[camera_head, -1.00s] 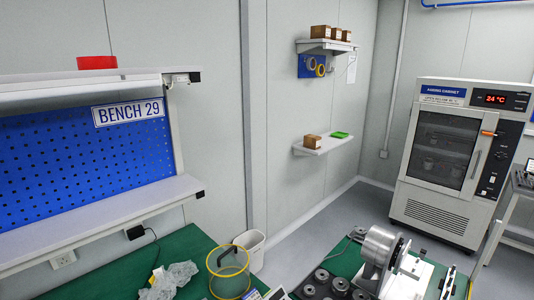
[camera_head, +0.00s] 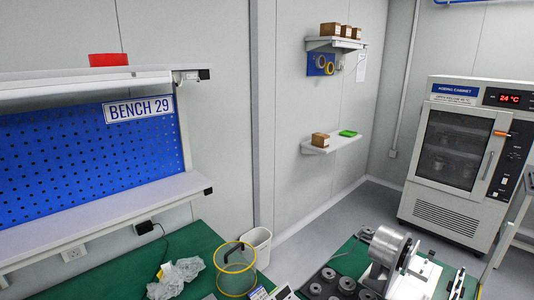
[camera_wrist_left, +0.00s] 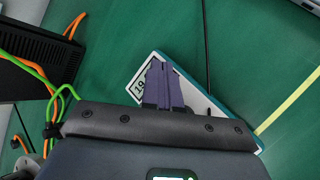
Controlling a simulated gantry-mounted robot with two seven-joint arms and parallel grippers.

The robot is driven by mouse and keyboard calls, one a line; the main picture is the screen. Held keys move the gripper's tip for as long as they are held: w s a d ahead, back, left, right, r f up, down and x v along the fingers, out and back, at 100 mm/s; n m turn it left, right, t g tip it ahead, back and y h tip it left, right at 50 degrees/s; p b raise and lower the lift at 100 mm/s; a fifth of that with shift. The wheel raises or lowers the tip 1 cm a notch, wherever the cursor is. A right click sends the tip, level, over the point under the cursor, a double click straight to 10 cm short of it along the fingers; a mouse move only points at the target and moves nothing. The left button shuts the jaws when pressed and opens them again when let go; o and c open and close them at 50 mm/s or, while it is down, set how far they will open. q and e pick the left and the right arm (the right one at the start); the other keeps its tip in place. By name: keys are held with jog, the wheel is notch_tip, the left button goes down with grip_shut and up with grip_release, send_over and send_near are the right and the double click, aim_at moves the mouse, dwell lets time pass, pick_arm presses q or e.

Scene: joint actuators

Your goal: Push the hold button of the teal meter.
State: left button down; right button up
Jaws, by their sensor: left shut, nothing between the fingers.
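In the left wrist view, a meter with a white face and teal edge (camera_wrist_left: 224,106) lies on the green bench top, tilted in the picture. Part of its display (camera_wrist_left: 143,77) shows dark digits, partly covered by my fingers. My left gripper (camera_wrist_left: 162,68) is shut and empty, with its purple fingers over the meter's face. I cannot tell whether the tips touch it. The hold button cannot be made out; my gripper hides much of the face. My right gripper is in neither view.
In the left wrist view, a black box (camera_wrist_left: 40,55) with orange and green cables (camera_wrist_left: 62,92) stands at the left. A yellow line (camera_wrist_left: 288,101) crosses the green surface at right. In the head view, a yellow-rimmed clear container (camera_head: 236,270) stands near crumpled plastic (camera_head: 176,279).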

pick_arm(q)
jog(key=shift+r, duration=0.35)
jog(key=shift+r+p, duration=0.5)
jog(key=shift+p, duration=0.05)
notch_tip(320, 180, up, 5)
jog(key=p, duration=0.3)
jog(key=shift+f+p, duration=0.1)
jog(key=shift+p, duration=0.2)
